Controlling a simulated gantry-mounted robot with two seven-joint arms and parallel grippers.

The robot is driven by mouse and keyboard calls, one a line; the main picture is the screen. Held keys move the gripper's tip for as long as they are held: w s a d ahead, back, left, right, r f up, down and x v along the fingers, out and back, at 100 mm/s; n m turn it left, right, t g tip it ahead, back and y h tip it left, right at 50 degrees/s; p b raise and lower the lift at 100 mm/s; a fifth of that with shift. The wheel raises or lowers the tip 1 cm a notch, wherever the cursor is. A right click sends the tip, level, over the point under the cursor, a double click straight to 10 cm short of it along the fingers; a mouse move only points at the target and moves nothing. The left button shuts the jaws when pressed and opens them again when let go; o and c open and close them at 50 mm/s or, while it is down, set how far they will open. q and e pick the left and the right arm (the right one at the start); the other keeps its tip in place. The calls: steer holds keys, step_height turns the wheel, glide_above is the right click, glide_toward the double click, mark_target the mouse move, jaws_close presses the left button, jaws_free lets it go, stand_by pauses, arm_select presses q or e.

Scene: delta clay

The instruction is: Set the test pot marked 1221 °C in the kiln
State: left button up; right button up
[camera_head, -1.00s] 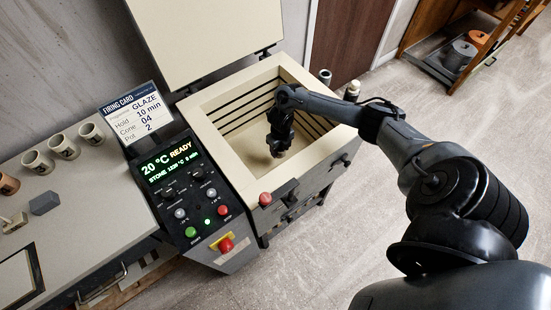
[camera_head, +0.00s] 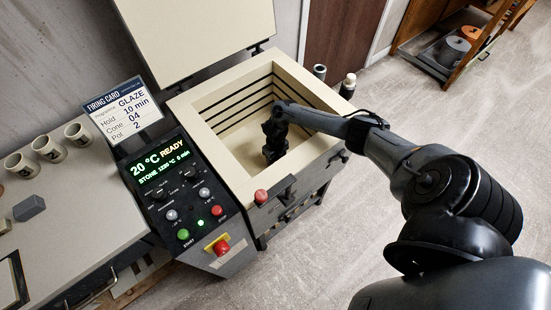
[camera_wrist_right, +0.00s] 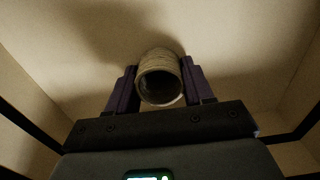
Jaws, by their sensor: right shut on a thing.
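The open kiln (camera_head: 190,116) is a cream box with grooved inner walls. My right gripper (camera_head: 271,156) reaches down inside it, near the front wall. In the right wrist view the gripper's dark fingers are shut on a round, hollow pale test pot (camera_wrist_right: 160,56), one finger on each side. Its open mouth faces the camera, and pale kiln surfaces surround it. No mark on this pot is readable, and I cannot tell whether it touches the floor. The head view does not clearly show the held pot. My left gripper is not in view.
The kiln lid (camera_head: 195,35) stands open behind. The control panel (camera_head: 175,175) reads 20 °C READY, with a firing card (camera_head: 122,105) above it. Three similar pots (camera_head: 48,148) and a grey block (camera_head: 28,208) stand on the left bench. Two small dark containers stand behind the kiln's right side.

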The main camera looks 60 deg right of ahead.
steer(key=shift+f, duration=0.15)
steer(key=o, duration=1.1)
steer(key=shift+r, duration=0.2)
